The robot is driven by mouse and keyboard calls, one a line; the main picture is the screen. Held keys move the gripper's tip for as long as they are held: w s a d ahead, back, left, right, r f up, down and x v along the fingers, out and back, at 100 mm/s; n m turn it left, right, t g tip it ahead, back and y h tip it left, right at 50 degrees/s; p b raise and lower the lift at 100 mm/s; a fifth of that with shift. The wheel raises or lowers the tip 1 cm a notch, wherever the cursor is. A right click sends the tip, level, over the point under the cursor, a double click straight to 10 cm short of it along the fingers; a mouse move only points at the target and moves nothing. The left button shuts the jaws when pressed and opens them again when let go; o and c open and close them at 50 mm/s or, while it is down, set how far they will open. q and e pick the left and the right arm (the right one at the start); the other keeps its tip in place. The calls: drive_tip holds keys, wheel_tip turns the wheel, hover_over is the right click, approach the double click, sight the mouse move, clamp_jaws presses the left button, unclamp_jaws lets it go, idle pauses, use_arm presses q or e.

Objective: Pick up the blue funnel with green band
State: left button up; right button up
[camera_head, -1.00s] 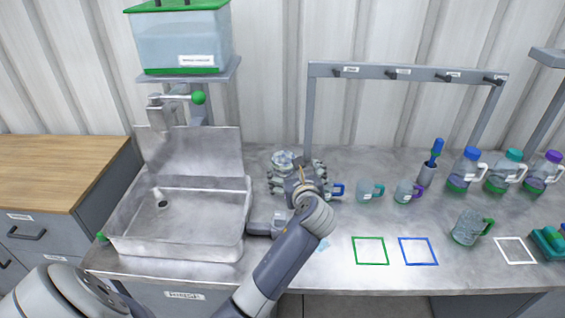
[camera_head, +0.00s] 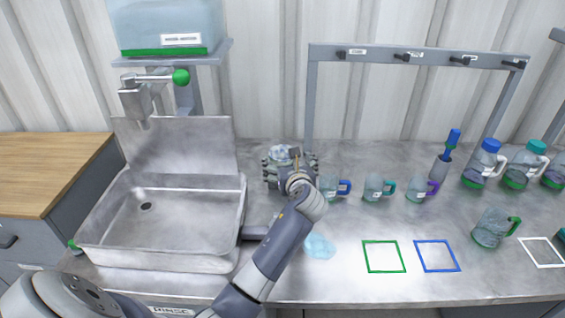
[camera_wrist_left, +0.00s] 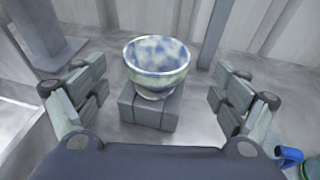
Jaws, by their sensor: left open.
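My right gripper is not in view.
A metal sink (camera_head: 165,225) lies left of my arm. Mugs, including a blue-handled one (camera_head: 330,189) just right of the gripper, stand on the counter. A rack (camera_head: 420,56) rises behind. A pale blue patch (camera_head: 319,246) and coloured squares (camera_head: 384,256) mark the front counter.

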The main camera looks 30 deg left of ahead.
sight(281, 154)
use_arm(q)
drive_tip(key=shift+f+x, duration=0.15)
drive_tip(key=shift+x, duration=1.5)
drive_tip(key=shift+f+x, duration=0.2)
drive_tip(key=shift+x, duration=1.45)
drive_tip(key=shift+s, duration=0.25)
drive_tip(key=c, duration=1.1)
